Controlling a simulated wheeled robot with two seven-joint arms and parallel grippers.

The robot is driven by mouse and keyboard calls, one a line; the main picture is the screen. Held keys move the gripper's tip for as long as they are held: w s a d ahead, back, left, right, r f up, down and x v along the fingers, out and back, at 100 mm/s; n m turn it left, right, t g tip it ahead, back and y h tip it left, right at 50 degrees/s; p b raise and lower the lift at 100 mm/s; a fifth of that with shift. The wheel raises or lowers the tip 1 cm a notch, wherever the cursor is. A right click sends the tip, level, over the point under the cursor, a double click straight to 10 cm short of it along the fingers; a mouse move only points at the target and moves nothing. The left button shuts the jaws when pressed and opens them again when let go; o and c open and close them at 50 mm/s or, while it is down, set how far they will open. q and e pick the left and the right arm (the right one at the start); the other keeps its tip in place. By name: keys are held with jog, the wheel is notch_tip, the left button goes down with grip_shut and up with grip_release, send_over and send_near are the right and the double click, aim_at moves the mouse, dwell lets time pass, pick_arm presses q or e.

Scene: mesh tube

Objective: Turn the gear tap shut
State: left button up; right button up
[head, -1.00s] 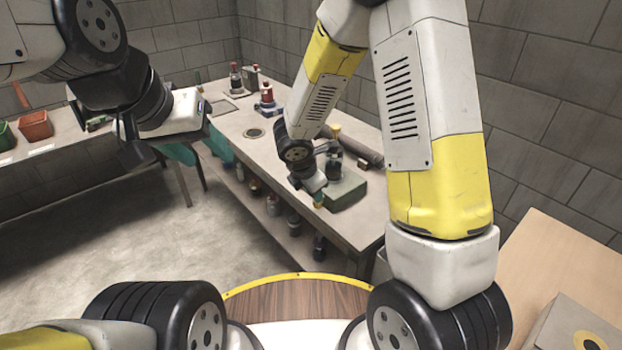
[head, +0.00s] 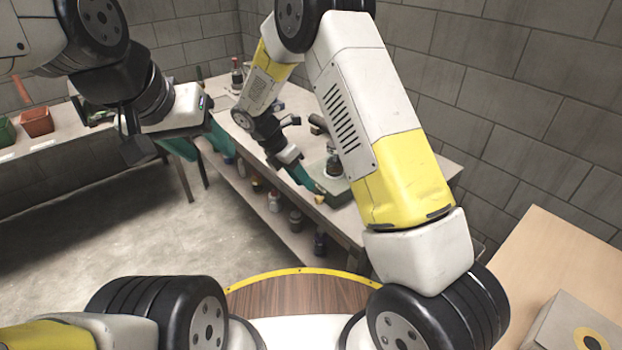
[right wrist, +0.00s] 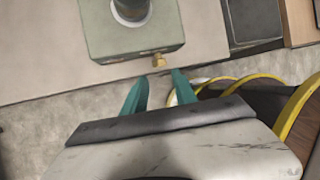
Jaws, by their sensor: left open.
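The gear tap seems to be the small brass fitting (right wrist: 159,61) on the near side of a grey-green box (right wrist: 130,35) in the right wrist view. The box has a dark round cylinder on top. In the head view the box (head: 343,188) stands near the bench's front edge, partly behind my right arm. My right gripper (right wrist: 160,76) has two teal fingers spread apart; the brass fitting lies just beyond and between their tips, with no clear contact. The right gripper also shows in the head view (head: 305,181). My left gripper (head: 199,146) is open and empty, left of the bench.
The workbench (head: 260,155) carries a bottle (head: 237,75) at its far end, and several bottles stand on the shelf below. Red (head: 37,122) and green bins sit on a left table. A wooden table (head: 540,270) with a box stands at right. The floor between is clear.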

aim_at(316, 199)
jog(key=x, duration=0.7)
jog(key=shift+f, duration=0.2)
grip_shut()
